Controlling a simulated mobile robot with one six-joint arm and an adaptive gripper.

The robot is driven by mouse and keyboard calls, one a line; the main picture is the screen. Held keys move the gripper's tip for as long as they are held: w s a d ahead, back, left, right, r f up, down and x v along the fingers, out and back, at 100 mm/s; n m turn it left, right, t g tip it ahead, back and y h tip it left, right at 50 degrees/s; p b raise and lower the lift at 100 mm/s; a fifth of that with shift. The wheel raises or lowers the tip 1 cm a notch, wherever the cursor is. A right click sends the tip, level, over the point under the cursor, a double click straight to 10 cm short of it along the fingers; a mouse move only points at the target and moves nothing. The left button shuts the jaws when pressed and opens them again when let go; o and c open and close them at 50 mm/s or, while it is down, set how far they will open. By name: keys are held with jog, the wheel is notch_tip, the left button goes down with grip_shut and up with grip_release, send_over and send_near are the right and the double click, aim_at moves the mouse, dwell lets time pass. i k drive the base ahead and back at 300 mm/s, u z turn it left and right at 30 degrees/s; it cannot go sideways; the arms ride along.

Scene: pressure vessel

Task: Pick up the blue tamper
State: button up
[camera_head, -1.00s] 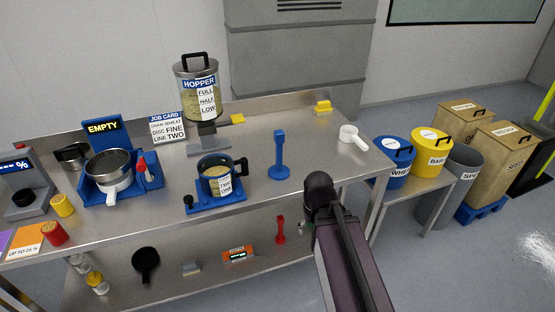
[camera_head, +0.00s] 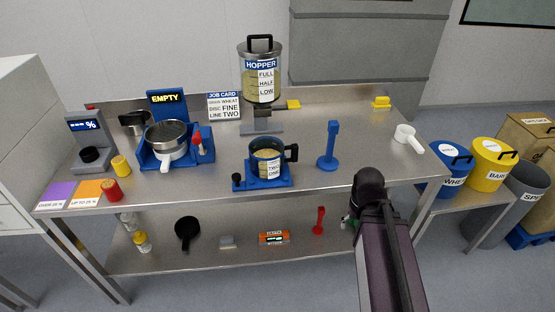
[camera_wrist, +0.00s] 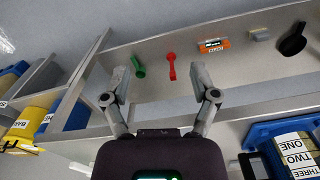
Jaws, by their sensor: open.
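The blue tamper (camera_head: 329,148) stands upright on its round base on the steel worktop, right of the measuring jug, in the head view. I cannot make it out in the wrist view. My gripper (camera_wrist: 162,75) is open and empty in the wrist view, with its two fingers apart and facing the table's front edge and lower shelf.
The jug (camera_head: 266,160) on its blue stand is left of the tamper. A white scoop (camera_head: 408,138) lies to the right. The hopper (camera_head: 261,80) stands behind. A red tool (camera_head: 319,221) and an orange box (camera_head: 273,238) lie on the lower shelf. Worktop around the tamper is clear.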

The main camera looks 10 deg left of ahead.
aim_at(327, 163)
jog(key=k, duration=1.35)
jog(key=z, duration=0.5)
jog(key=i, duration=1.6)
jog(key=u, duration=0.4)
